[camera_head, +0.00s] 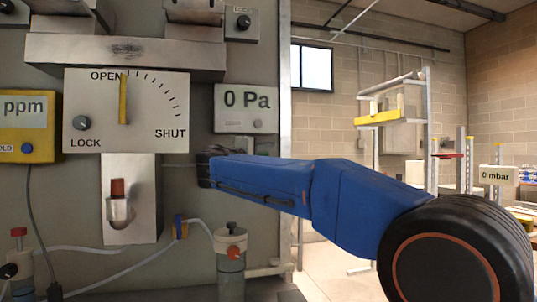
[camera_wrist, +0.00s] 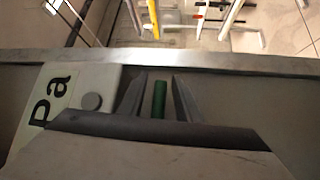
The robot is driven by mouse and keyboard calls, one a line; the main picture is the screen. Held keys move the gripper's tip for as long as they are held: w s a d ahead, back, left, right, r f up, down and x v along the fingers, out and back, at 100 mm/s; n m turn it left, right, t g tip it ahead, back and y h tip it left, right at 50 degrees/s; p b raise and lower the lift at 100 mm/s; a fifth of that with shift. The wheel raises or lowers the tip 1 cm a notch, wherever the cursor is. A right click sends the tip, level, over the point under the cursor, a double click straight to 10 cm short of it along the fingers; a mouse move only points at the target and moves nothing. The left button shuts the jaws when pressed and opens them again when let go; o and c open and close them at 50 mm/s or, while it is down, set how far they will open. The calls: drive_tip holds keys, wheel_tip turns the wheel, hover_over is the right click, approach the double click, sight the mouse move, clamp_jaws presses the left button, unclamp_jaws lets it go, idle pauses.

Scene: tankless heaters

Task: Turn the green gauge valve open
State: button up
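A narrow green piece, which looks like the green gauge valve (camera_wrist: 159,101), stands between the two fingers of my gripper (camera_wrist: 160,78) in the wrist view. A thin gap shows on each side of it, so the fingers appear open around it, apart from it. The white gauge plate (camera_wrist: 92,92) reading "Pa" is just left of the fingers; in the head view this gauge (camera_head: 246,108) reads "0 Pa". The gripper's end (camera_head: 205,168) is in front of the wall just below that gauge. The green valve is hidden in the head view.
A white dial panel (camera_head: 165,125) marked OPEN, SHUT and LOCK has a yellow pointer (camera_head: 123,99) near OPEN. A yellow ppm meter (camera_head: 28,148) is at the left. The panel's metal edge (camera_head: 284,60) is nearby.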

drive_tip(key=shift+w+d+r, duration=0.1)
drive_tip(key=shift+w+d, duration=0.15)
drive_tip(key=shift+w, duration=0.05)
drive_tip(key=shift+c, duration=0.3)
clamp_jaws()
drive_tip(key=s+a+f+m+g+y, duration=0.1)
drive_tip(key=a+f+m+g+y, duration=0.4)
drive_tip(key=f+m+g+y, duration=0.2)
drive_tip(key=shift+s+a+f+m+g+y, duration=0.3)
drive_tip(key=shift+a+f+m+g+y, duration=0.15)
drive_tip(key=shift+m+y, duration=0.7)
drive_tip(key=shift+r, duration=0.1)
